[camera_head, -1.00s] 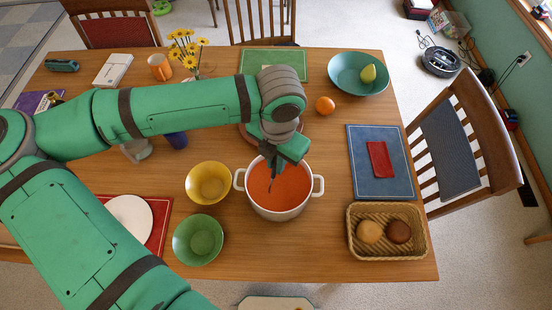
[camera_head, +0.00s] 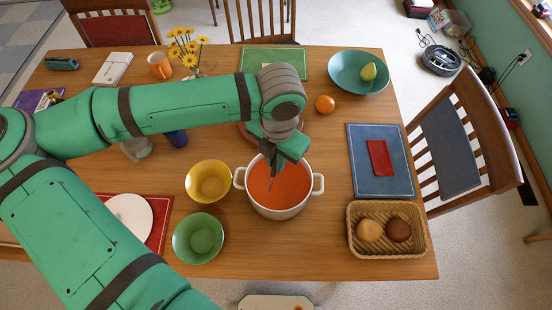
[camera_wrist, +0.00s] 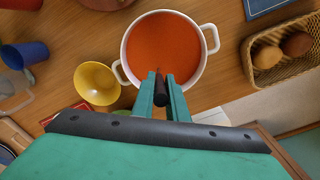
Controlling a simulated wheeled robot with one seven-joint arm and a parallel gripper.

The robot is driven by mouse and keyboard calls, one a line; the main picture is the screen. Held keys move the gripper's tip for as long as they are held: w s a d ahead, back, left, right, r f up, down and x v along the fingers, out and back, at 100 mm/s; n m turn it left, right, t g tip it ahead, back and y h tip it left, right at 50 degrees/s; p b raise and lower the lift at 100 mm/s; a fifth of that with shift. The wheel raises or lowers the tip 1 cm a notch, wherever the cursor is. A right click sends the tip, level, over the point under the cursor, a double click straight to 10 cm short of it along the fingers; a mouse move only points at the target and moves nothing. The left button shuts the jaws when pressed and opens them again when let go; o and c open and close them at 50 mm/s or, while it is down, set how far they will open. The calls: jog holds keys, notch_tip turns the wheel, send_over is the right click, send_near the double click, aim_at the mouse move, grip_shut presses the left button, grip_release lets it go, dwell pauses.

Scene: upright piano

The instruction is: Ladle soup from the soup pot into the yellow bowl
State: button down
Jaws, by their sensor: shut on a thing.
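The white soup pot (camera_head: 279,214) holds orange-red soup (camera_head: 290,187) and stands on the wooden table. It also shows in the wrist view (camera_wrist: 208,54). My gripper (camera_head: 277,162) is over the back part of the pot. In the wrist view my gripper (camera_wrist: 161,88) is shut on the black handle of the ladle (camera_wrist: 160,92). In the head view a thin dark part of the ladle (camera_head: 271,183) reaches down to the soup. Its bowl is hidden. The yellow bowl (camera_head: 209,181) stands just left of the pot, near its left handle, and looks empty; it also shows in the wrist view (camera_wrist: 97,83).
A green bowl (camera_head: 199,238) stands in front of the yellow bowl. A bread basket (camera_head: 387,252) and a blue placemat (camera_head: 365,185) with a red napkin lie right of the pot. An orange (camera_head: 325,104) and a teal bowl (camera_head: 345,84) are behind. Bare table lies in front of the pot.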

jog(key=shift+r, duration=7.05)
